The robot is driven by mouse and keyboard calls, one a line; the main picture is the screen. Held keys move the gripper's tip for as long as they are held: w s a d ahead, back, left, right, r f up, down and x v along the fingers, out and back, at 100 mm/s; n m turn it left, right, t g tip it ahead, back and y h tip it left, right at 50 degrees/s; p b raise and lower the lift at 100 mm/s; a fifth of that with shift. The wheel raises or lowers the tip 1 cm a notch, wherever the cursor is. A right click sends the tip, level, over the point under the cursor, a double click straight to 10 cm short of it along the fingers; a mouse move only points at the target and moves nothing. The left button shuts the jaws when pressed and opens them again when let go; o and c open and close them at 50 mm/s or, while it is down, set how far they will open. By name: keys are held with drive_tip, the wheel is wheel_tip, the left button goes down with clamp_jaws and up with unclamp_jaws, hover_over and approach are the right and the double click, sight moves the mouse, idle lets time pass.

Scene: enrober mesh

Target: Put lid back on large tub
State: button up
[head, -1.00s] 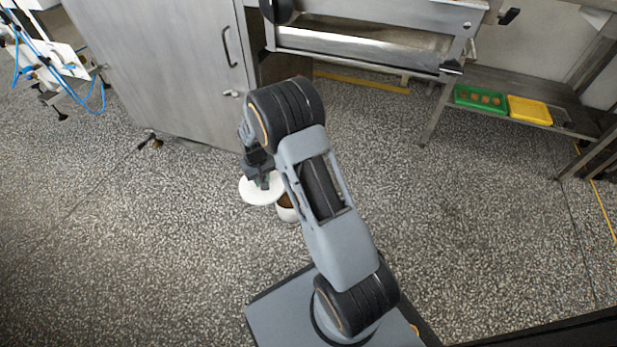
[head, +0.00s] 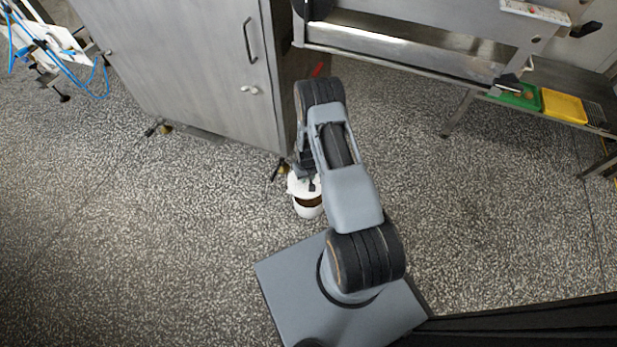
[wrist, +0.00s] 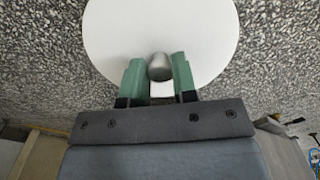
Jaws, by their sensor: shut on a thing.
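The lid is a white disc with a grey knob, and it fills the upper middle of the wrist view (wrist: 210,30). My gripper (wrist: 160,68) is shut on the knob, with one green finger on each side of it. In the head view the lid (head: 293,187) shows beside and partly under my gripper (head: 311,184). The large tub (head: 309,209) is white with brown contents, and stands on the floor just below the lid in the picture. The lid overlaps the tub's far part in this view, and part of the brown contents shows. I cannot tell whether they touch.
A grey metal cabinet (head: 185,65) stands behind the tub, with a caster close by. A steel machine (head: 400,45) is at the back. A green tray (head: 515,95) and a yellow tray (head: 563,106) sit on a low shelf at right. Speckled floor (head: 150,230) is clear at left.

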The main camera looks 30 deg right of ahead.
drive_tip(key=shift+s+d+f, duration=0.15)
drive_tip(key=shift+s+f, duration=0.15)
drive_tip(key=shift+f, duration=0.25)
drive_tip(key=shift+s+d+f, duration=0.15)
drive_tip(key=shift+s+f, duration=0.1)
drive_tip(key=shift+f, duration=0.25)
wheel_tip(320, 180, down, 6)
drive_tip(key=b, duration=0.4)
drive_tip(key=shift+b, duration=0.4)
drive_tip(key=shift+s, duration=0.15)
drive_tip(key=shift+f+b, duration=0.1)
drive_tip(key=shift+b, duration=0.45)
idle(1.3)
idle(0.4)
drive_tip(key=o, duration=1.5)
